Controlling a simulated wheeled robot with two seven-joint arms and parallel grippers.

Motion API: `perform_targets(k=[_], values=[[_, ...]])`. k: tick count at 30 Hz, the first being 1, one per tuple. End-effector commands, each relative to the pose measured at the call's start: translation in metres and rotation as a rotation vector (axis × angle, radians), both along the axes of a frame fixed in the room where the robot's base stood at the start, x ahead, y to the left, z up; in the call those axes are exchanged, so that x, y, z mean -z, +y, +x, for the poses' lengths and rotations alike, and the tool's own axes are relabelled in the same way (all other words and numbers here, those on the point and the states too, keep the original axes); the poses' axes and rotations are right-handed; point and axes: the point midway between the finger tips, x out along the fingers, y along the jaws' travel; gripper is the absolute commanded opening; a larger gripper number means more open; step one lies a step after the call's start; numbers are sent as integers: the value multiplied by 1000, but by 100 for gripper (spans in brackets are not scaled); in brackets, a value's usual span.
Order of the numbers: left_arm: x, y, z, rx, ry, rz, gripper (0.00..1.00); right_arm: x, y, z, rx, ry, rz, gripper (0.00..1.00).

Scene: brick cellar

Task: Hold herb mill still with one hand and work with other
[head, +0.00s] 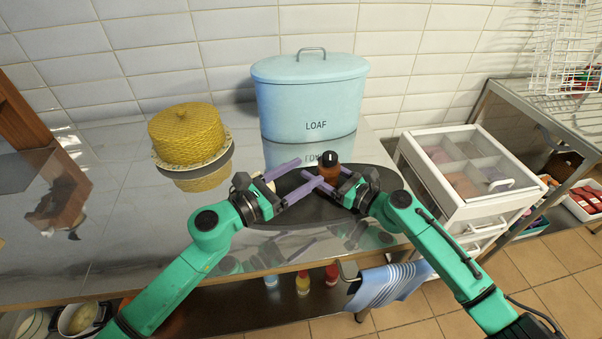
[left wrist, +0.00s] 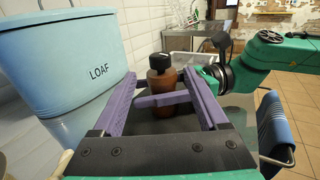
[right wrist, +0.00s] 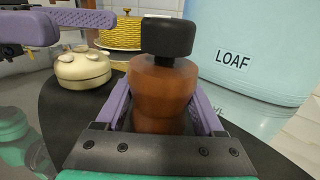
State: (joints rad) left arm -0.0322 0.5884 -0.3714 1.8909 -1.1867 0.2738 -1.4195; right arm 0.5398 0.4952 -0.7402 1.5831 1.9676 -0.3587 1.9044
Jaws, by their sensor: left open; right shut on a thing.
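The herb mill (head: 329,172) is a brown wooden body with a black cap. It stands upright on a dark oval board (head: 376,178). My right gripper (head: 320,174) is shut on its body; in the right wrist view the mill (right wrist: 163,92) sits between the purple fingers with its black cap above them. My left gripper (head: 308,172) is open, its fingers pointing toward the mill from the left. In the left wrist view the mill (left wrist: 162,88) shows between and beyond the left fingers, with a right finger crossing in front. Contact between left fingers and mill cannot be told.
A blue LOAF bin (head: 310,100) stands close behind. A yellow woven dome (head: 186,133) on a plate is at the left. A cream round object (right wrist: 82,68) is beside the mill. A white drawer unit (head: 465,170) stands at the right. The counter's left part is clear.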

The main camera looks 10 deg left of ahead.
Motion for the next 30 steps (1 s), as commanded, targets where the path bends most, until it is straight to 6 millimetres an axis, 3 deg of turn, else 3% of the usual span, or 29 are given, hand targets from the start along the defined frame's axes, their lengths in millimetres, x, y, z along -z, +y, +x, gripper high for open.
perform_targets(k=[8, 17, 30], values=[[0, 2, -2, 0, 0, 0, 76, 0, 0, 0, 0, 0, 0, 5], [0, 20, -22, 1, 2, -1, 76, 0, 0, 0, 1, 0, 0, 5], [-1, -46, 50, 0, 0, -3, 76, 0, 0, 0, 1, -1, -1, 5]])
